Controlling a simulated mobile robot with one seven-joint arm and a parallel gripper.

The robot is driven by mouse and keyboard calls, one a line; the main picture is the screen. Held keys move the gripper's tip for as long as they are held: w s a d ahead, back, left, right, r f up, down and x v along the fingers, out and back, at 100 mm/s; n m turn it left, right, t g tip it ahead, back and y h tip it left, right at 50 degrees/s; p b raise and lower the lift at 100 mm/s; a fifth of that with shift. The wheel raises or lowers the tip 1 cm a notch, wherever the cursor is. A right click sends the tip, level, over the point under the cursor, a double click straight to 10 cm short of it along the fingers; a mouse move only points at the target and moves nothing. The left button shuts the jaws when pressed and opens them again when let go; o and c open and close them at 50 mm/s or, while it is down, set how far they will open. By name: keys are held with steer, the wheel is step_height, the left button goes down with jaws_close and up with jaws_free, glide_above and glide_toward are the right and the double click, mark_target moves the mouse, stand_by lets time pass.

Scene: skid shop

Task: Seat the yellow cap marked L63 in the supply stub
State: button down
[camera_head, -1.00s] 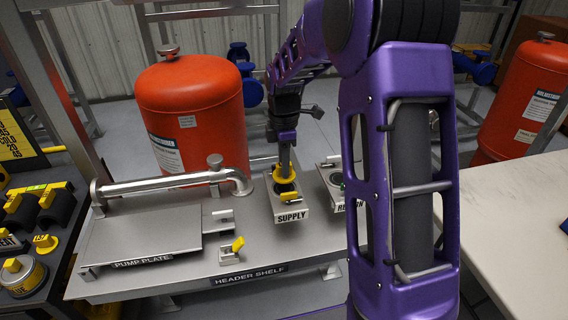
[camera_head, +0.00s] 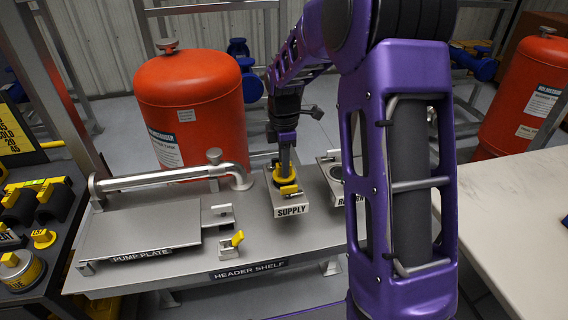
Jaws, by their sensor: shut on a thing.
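The supply stub is a grey block with a round opening and a SUPPLY label (camera_head: 292,211), on the header shelf (camera_head: 205,261). A yellow cap (camera_head: 285,175) sits low at the opening of the supply stub. My gripper (camera_head: 285,160) points straight down and is shut on this cap from above. The L63 mark cannot be read at this size. Whether the cap is fully down in the opening cannot be told. A yellow handle (camera_head: 289,190) shows at the front of the stub.
The return stub (camera_head: 335,185) stands just right, partly behind my arm. The pump plate (camera_head: 140,235) and a curved pipe (camera_head: 170,178) are to the left. A small yellow-levered fitting (camera_head: 232,245) sits in front. A red tank (camera_head: 190,110) stands behind. Other yellow caps (camera_head: 43,238) are at far left.

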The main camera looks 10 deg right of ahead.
steer(key=shift+f, duration=0.15)
steer(key=shift+f+b, duration=0.3)
steer(key=shift+f, duration=0.2)
steer(key=shift+f, duration=0.35)
stand_by(0.5)
steer(key=c, duration=0.6)
jaws_free()
steer(key=shift+c, duration=0.2)
steer(key=shift+c, duration=0.8)
steer(key=shift+r, duration=0.1)
